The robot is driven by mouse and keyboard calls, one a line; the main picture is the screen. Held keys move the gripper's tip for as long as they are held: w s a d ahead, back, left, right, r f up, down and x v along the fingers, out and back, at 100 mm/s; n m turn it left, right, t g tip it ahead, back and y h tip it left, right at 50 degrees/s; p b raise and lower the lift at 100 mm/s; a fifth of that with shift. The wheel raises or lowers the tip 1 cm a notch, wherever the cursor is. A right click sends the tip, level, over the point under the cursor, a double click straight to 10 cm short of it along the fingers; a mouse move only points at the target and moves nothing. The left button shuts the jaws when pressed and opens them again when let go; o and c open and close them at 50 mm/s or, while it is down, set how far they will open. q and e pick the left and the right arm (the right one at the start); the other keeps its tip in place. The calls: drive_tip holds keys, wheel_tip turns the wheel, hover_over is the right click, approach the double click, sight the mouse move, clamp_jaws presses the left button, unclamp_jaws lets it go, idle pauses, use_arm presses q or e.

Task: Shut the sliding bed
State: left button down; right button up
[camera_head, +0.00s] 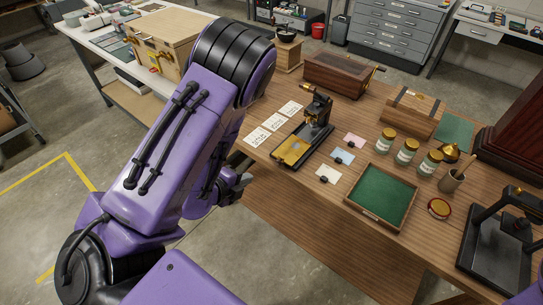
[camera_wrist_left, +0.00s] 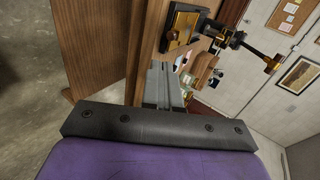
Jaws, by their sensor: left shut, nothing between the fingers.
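A small black press (camera_head: 316,115) with a brass bed (camera_head: 292,150) stands near the left edge of the wooden table. The bed sticks out of the press toward the table's front edge. The press also shows sideways at the top of the left wrist view (camera_wrist_left: 240,42), with the bed (camera_wrist_left: 181,27) beside it. My left gripper (camera_head: 243,182) is shut and empty, just off the table's front edge and apart from the bed. Its grey fingers also show in the left wrist view (camera_wrist_left: 162,82). My purple left arm covers the area left of it. My right gripper is not in view.
White cards (camera_head: 270,123) lie left of the press, and small coloured cards (camera_head: 343,156) lie right of it. A green-lined tray (camera_head: 382,196), several jars (camera_head: 407,151) and a black-framed device (camera_head: 497,245) stand farther right. A wooden box (camera_head: 337,76) is behind the press.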

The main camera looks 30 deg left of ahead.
use_arm(q)
drive_tip(key=b, duration=1.2)
approach(277, 163)
wheel_tip(277, 163, down, 3)
drive_tip(key=w+p, duration=0.1)
drive_tip(key=w, duration=0.1)
drive_tip(key=w+p, duration=0.2)
drive_tip(key=shift+w+d+f, duration=0.1)
drive_tip(key=shift+w+f, duration=0.15)
drive_tip(key=shift+w+d+f+m, duration=0.1)
drive_tip(key=shift+w+m, duration=0.2)
drive_tip(key=shift+w, duration=0.05)
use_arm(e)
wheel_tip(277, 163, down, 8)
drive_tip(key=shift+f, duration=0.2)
